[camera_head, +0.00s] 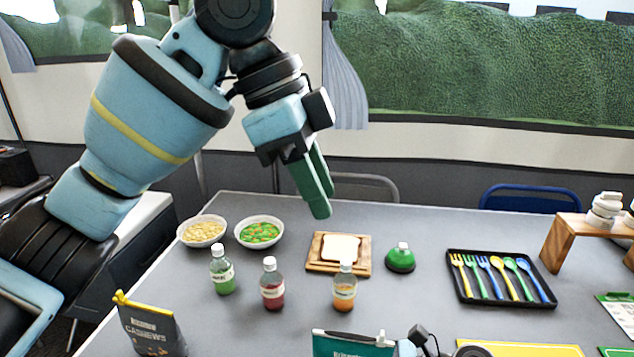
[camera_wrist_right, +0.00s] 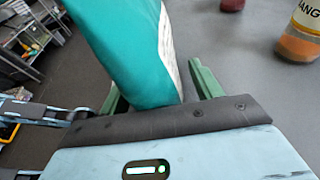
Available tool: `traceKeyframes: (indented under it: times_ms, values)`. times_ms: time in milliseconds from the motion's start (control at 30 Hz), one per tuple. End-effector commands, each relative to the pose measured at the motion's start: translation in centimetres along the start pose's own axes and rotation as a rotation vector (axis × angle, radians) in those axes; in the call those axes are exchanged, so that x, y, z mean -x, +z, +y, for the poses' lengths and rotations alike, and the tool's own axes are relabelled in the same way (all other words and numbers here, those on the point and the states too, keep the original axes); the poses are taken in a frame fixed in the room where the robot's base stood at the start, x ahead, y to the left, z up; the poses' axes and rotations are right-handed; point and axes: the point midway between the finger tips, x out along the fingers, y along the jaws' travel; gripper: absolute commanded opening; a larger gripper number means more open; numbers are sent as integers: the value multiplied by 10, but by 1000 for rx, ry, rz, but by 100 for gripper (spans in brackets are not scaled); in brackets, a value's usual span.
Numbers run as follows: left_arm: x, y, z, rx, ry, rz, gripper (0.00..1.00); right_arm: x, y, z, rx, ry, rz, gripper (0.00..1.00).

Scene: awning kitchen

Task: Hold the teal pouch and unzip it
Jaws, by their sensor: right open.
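The teal pouch (camera_head: 352,346) stands at the table's front edge in the head view, its lower part cut off by the frame. In the right wrist view the teal pouch (camera_wrist_right: 125,45) rises between the two green fingers of my right gripper (camera_wrist_right: 157,80). These fingers are apart, one on each side of the pouch, with a visible gap at the right finger. In the head view only part of my right gripper shows beside the pouch. My left gripper (camera_head: 318,190) hangs high above the table, away from the pouch; its fingers overlap, so its opening is unclear.
A cashew pouch (camera_head: 152,325) with a yellow top stands front left. Several bottles (camera_head: 272,285), two bowls (camera_head: 203,231), bread on a board (camera_head: 340,249), a green round object (camera_head: 400,258) and a cutlery tray (camera_head: 500,278) stand behind. A wooden stand (camera_head: 568,240) is at right.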

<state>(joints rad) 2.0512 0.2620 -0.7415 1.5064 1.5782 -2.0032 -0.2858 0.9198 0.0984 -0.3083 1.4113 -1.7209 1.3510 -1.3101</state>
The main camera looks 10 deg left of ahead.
Motion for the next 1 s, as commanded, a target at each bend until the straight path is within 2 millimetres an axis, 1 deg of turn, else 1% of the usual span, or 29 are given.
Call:
traceKeyframes:
  times_ms: [67,167,400,533,700,1000]
  values:
    - [-1,0,0,0,1,0,33,4,0,0,0,-1,1,64]
    - [-2,1,0,1,2,0,33,15,-2,0,1,-2,4,64]
    - [-7,3,-1,2,5,0,33,54,-2,0,0,-2,4,64]
    - [-9,4,-1,3,7,0,33,69,-1,0,1,-1,2,64]
    - [-10,4,-2,3,7,0,33,78,0,0,0,0,1,64]
    - [-10,4,-1,3,7,0,33,78,0,0,0,0,0,64]
